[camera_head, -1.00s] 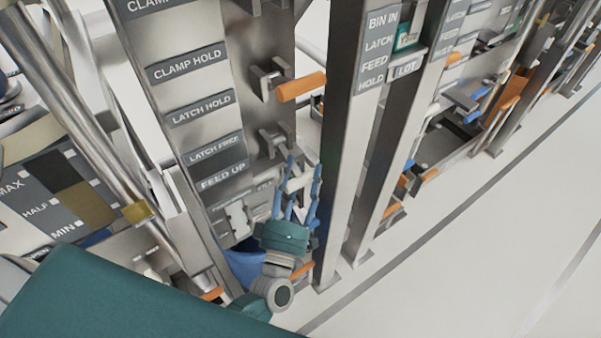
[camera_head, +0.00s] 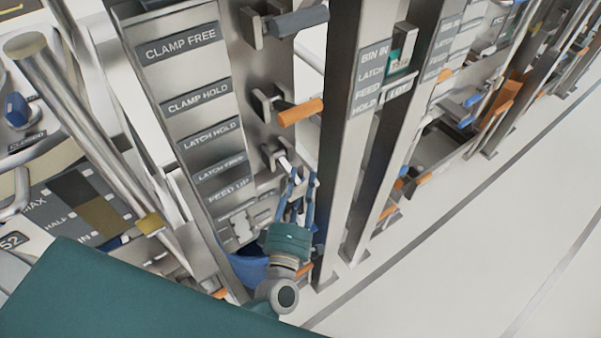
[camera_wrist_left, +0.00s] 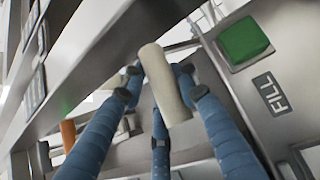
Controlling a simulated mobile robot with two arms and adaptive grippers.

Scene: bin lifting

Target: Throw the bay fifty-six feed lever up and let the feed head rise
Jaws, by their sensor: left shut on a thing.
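My left gripper (camera_head: 300,185) reaches up from below to the lever bracket beside the FEED UP label (camera_head: 228,191). Its blue fingers are shut on a pale lever handle (camera_head: 287,162). In the left wrist view the cream cylindrical handle (camera_wrist_left: 163,85) sits between the blue fingers, tilted. The fingers partly hide the lever in the head view. No bay fifty-six number is readable, and I cannot pick out the feed head. My right gripper is not in view.
Above are an orange-handled lever (camera_head: 301,111) and a grey-handled lever (camera_head: 299,21). A steel post (camera_head: 345,150) stands close right of the gripper. A blue container (camera_head: 247,266) is below. The left wrist view shows a green button (camera_wrist_left: 243,42) above a FILL label (camera_wrist_left: 271,93).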

